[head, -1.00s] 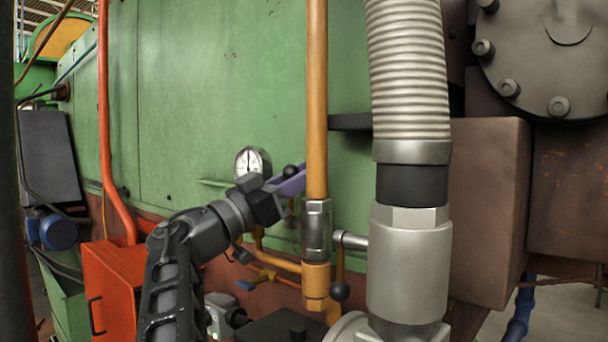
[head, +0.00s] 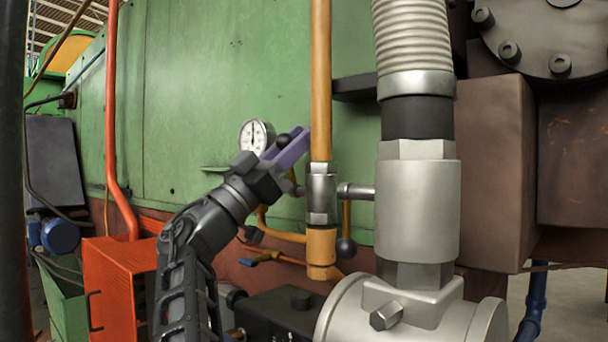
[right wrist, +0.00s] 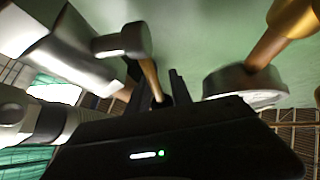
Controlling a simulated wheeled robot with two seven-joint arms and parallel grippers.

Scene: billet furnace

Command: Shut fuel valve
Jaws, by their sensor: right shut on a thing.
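In the head view my right arm comes up from the bottom, and my right gripper (head: 288,147) is at the left of the yellow vertical pipe (head: 320,80). In the right wrist view the dark fingers (right wrist: 160,88) are shut on a thin yellow lever (right wrist: 149,72). That lever runs down from a grey round hub (right wrist: 122,40) into the fingers. In the head view the lever is mostly hidden by the gripper. My left gripper is not in view.
A pressure gauge (head: 256,135) is just left of the fingers. Another lever with a black ball (head: 346,248) hangs beside the pipe's silver fitting (head: 321,194). A thick grey pipe (head: 417,205) stands to the right. An orange box (head: 112,285) is at lower left.

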